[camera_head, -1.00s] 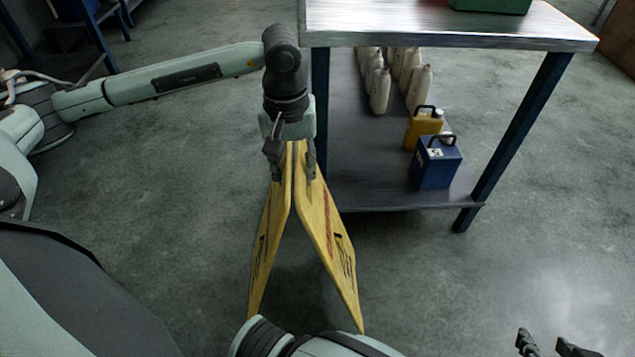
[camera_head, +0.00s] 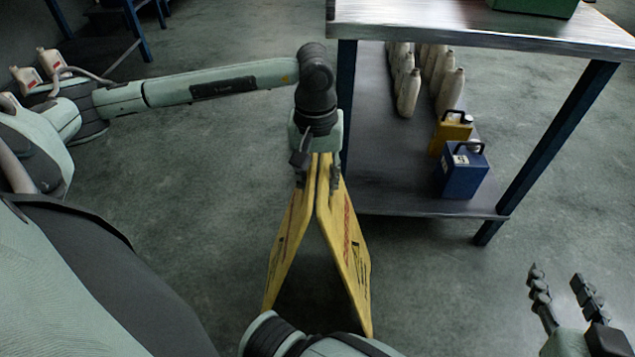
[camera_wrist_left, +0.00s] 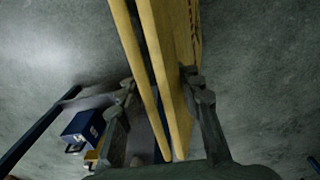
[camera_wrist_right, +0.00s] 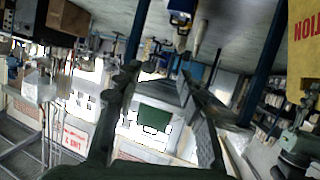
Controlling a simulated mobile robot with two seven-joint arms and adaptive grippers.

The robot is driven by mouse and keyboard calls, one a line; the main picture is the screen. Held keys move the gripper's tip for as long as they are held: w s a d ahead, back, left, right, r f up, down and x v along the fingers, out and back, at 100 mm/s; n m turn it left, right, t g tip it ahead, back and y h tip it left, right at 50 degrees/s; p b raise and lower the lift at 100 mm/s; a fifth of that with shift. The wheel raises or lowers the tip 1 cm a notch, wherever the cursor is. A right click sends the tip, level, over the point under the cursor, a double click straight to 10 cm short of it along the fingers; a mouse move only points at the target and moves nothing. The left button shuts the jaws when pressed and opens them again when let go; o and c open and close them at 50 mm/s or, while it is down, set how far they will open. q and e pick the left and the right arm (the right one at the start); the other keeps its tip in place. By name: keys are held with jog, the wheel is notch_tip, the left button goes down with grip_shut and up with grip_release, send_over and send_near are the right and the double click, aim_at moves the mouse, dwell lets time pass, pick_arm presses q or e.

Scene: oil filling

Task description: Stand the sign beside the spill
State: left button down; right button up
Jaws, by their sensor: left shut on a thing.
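The yellow two-panel sign (camera_head: 347,240) hangs below my left gripper (camera_head: 318,182) with its panels spread apart toward the bottom. The left gripper is shut on its top edge; in the left wrist view the fingers (camera_wrist_left: 158,84) flank the sign (camera_wrist_left: 178,60). I cannot tell whether its lower edges touch the floor. A yellow panel with red letters also shows at the right wrist view's upper right (camera_wrist_right: 302,40). My right gripper (camera_head: 556,274) is open and empty at the head view's lower right; its spread fingers show in the right wrist view (camera_wrist_right: 158,75). I cannot make out the spill.
A metal-topped workbench (camera_head: 450,25) with blue legs stands close behind and right of the sign. Its lower shelf (camera_head: 400,195) holds a blue can (camera_head: 462,172), a yellow can (camera_head: 450,132) and several pale bottles (camera_head: 408,92). Open concrete floor (camera_head: 190,200) lies left of the sign.

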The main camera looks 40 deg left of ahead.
jog(key=shift+w+a+r, duration=0.1)
jog(key=shift+r, duration=0.1)
pick_arm(q)
jog(key=shift+f, duration=0.1)
pick_arm(e)
jog(key=shift+w+a+r+t, duration=0.1)
jog(key=shift+a+r+t, duration=0.2)
jog(key=shift+r, duration=0.05)
pick_arm(q)
jog(key=c, duration=1)
grip_release()
pick_arm(e)
jog(key=shift+a+r+y, duration=0.15)
jog(key=shift+r+y, duration=0.05)
jog(key=shift+y, duration=0.2)
pick_arm(q)
jog(key=shift+s+a+r+p, duration=0.1)
jog(key=shift+r+p, duration=0.35)
jog(key=shift+r, duration=5.65)
pick_arm(e)
jog(key=s+d+f+g+h, duration=0.2)
jog(key=d+f, duration=0.2)
jog(key=f, duration=0.1)
jog(key=shift+g, duration=0.3)
